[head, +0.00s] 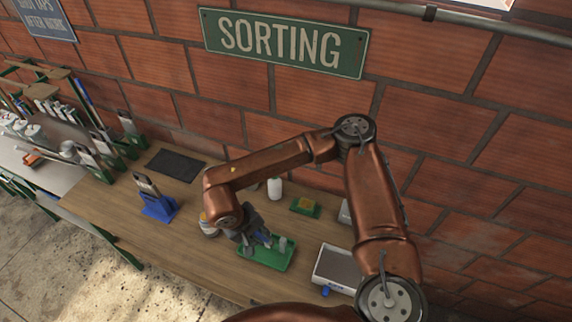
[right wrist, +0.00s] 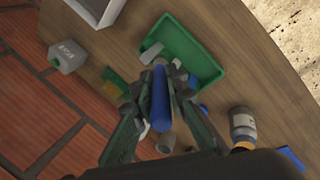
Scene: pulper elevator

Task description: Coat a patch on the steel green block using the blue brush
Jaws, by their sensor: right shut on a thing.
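My right gripper (head: 256,236) is low over a green tray (head: 270,263) on the wooden table. In the right wrist view my right gripper (right wrist: 160,88) is shut on a blue cylindrical handle, which I take for the blue brush (right wrist: 161,105). Its tip is hidden or too small to make out. A grey piece (head: 283,243) stands in the tray; it also shows in the right wrist view (right wrist: 152,52). A green block with a yellow top (head: 305,207) lies behind the tray; I cannot tell if it is the steel green block. My left gripper is not in view.
A white bottle (head: 275,188) stands behind the tray. A labelled jar (right wrist: 242,124) is close beside my gripper. A blue stand (head: 158,206) and a dark mat (head: 175,165) are left. The brick wall bounds the back.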

